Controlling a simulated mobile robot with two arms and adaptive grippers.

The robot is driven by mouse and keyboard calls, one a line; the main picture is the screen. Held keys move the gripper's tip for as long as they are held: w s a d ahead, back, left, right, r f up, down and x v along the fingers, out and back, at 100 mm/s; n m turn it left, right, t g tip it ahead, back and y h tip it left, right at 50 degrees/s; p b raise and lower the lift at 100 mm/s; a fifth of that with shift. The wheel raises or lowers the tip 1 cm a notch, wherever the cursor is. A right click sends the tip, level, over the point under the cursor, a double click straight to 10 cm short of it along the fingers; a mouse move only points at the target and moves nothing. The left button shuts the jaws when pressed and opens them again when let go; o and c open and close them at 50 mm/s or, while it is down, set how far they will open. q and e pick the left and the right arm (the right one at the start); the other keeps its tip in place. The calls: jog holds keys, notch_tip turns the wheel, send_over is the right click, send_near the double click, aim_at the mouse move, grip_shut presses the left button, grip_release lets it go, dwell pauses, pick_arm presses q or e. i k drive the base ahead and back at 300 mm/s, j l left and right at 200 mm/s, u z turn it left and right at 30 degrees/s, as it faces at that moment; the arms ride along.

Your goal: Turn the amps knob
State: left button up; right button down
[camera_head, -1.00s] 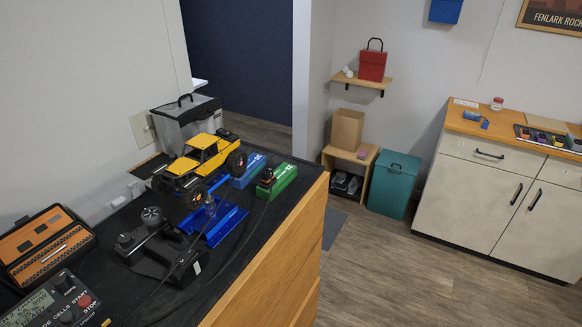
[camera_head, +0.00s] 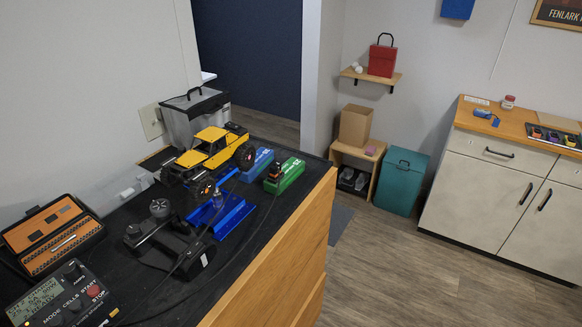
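A black charger (camera_head: 108,311) with a lit display (camera_head: 36,303) lies at the lower left corner of the black-topped bench, partly cut off by the frame edge. Its panel reads MODE, CELLS and START. A black knob (camera_head: 72,271) stands at its upper part, with a red button (camera_head: 94,290) below it to the right. Other dark knobs sit near the bottom edge. I cannot read an amps label, so I cannot tell which knob is the amps knob. Neither of my grippers is in view.
On the bench are an orange-and-black case (camera_head: 50,238), a black transmitter (camera_head: 172,240), a yellow crawler (camera_head: 212,148), a blue stand (camera_head: 222,214), and blue (camera_head: 256,165) and green (camera_head: 287,176) blocks. Open wooden floor (camera_head: 400,275) lies right of the bench.

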aim_at(70, 270)
jog(key=k+u, duration=0.2)
jog(key=u, duration=0.2)
jog(key=k+u, duration=0.2)
jog(key=u, duration=0.25)
jog(key=k+u, duration=0.2)
jog(key=u, duration=0.2)
